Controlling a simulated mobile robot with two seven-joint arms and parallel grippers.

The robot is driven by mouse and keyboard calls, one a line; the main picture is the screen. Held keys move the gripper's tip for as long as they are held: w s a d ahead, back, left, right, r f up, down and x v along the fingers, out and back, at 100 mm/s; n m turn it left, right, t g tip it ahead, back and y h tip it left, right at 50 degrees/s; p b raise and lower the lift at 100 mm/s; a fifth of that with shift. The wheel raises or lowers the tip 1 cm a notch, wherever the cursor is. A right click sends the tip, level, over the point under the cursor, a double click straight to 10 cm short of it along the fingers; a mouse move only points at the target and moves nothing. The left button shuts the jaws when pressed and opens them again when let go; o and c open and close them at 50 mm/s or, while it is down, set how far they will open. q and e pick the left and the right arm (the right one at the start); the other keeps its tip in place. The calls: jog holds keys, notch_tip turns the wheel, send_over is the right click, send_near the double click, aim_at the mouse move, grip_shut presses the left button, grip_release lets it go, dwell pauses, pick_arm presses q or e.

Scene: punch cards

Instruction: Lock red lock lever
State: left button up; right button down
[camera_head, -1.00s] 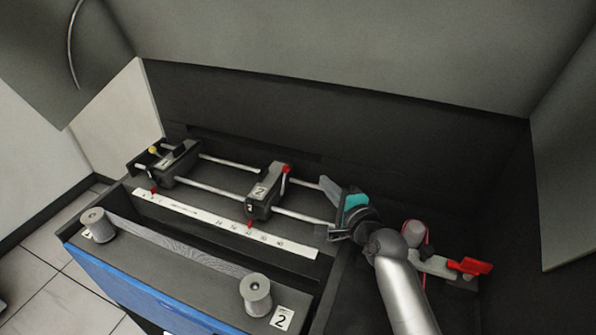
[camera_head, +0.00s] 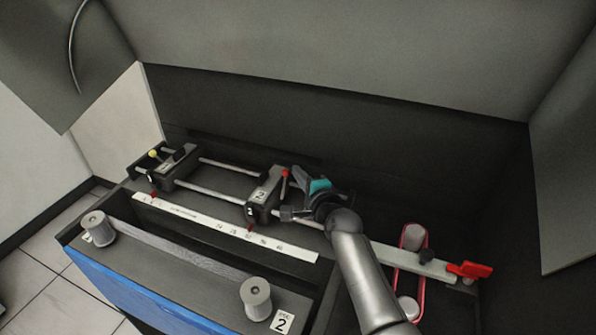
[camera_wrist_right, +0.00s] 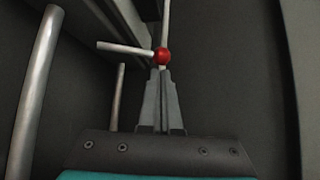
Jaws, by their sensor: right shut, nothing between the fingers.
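The lock lever with a red tip (camera_head: 285,172) stands on the right-hand sliding block labelled 2 (camera_head: 264,194). In the right wrist view its red ball knob (camera_wrist_right: 162,56) sits just beyond my fingertips, with a pale rod running left from it. My right gripper (camera_head: 298,177) is shut and empty, its fingertips close to the right side of the red tip. In the right wrist view the closed fingers (camera_wrist_right: 161,78) point at the ball; whether they touch it I cannot tell. My left gripper is out of view.
Two steel rails (camera_head: 230,168) carry the blocks. A left block (camera_head: 178,165) has a yellow knob (camera_head: 153,153). A white number scale (camera_head: 220,229) lies in front, with spools (camera_head: 257,297) nearer. A red handle (camera_head: 470,270) sits far right. A dark wall stands behind.

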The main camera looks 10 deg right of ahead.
jog(key=shift+a, duration=0.1)
jog(key=shift+s, duration=0.1)
dwell(0.4)
jog(key=shift+s+a+t+b, duration=0.15)
jog(key=shift+t+b, duration=0.15)
jog(key=shift+b, duration=0.2)
jog(key=shift+s+a+r+n+b, duration=0.1)
jog(key=shift+r+n+b, duration=0.05)
jog(key=shift+n+b, duration=0.25)
